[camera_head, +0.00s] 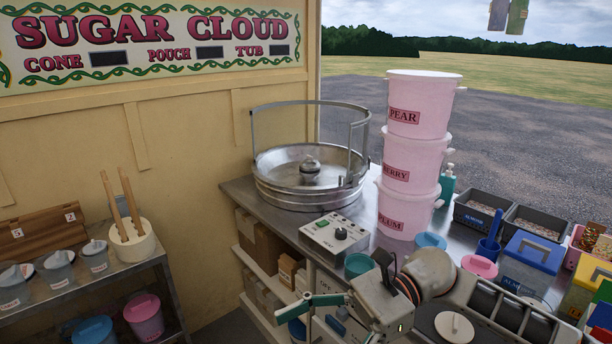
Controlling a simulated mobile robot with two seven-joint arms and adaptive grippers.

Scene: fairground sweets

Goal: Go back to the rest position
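My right gripper (318,322) is at the bottom middle of the head view, with its arm coming in from the lower right. Its jointed teal fingers stand apart, and I see nothing held between them. The lower finger is partly cut off by the bottom edge. The gripper is in front of the counter's near edge, by the lower shelf and below the control box (335,236). My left gripper is not in view.
A round metal pan (282,187) with a rail stands on the counter. Three stacked pink tubs (399,213) stand right of it. Bins and lidded boxes (530,262) crowd the right side near my arm. A shelf unit (146,266) with cups is at left.

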